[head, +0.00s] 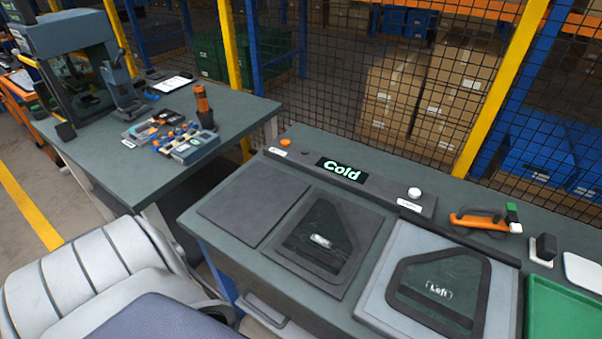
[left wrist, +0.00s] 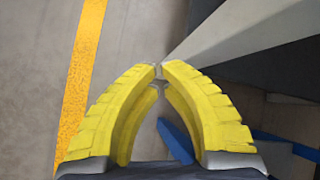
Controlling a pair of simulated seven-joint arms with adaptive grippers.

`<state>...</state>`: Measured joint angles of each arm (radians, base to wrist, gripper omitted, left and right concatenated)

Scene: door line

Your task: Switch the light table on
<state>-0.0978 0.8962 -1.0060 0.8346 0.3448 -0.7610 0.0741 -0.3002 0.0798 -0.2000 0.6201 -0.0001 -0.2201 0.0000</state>
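A workbench (head: 235,219) carries a dark rear strip (head: 385,190) with a display (head: 341,170) reading "Cold". An orange button (head: 285,142) is at the strip's left end and a white round button (head: 414,192) near its right end, with a small label below it. In front lie a dark flat pad holding a dark door-shaped panel (head: 300,255) and a pale grey slab (head: 375,301) holding a similar panel (head: 412,303) marked "Left". I cannot tell which surface is the light table. My left gripper (left wrist: 160,69) has its yellow fingertips together, empty, above the floor. My right gripper is not in view.
An orange-and-black hand tool (head: 478,221), a small black block (head: 546,247) and a green tray (head: 563,309) are at the bench's right. Another table (head: 232,106) with a machine and small parts stands at left. A mesh fence runs behind.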

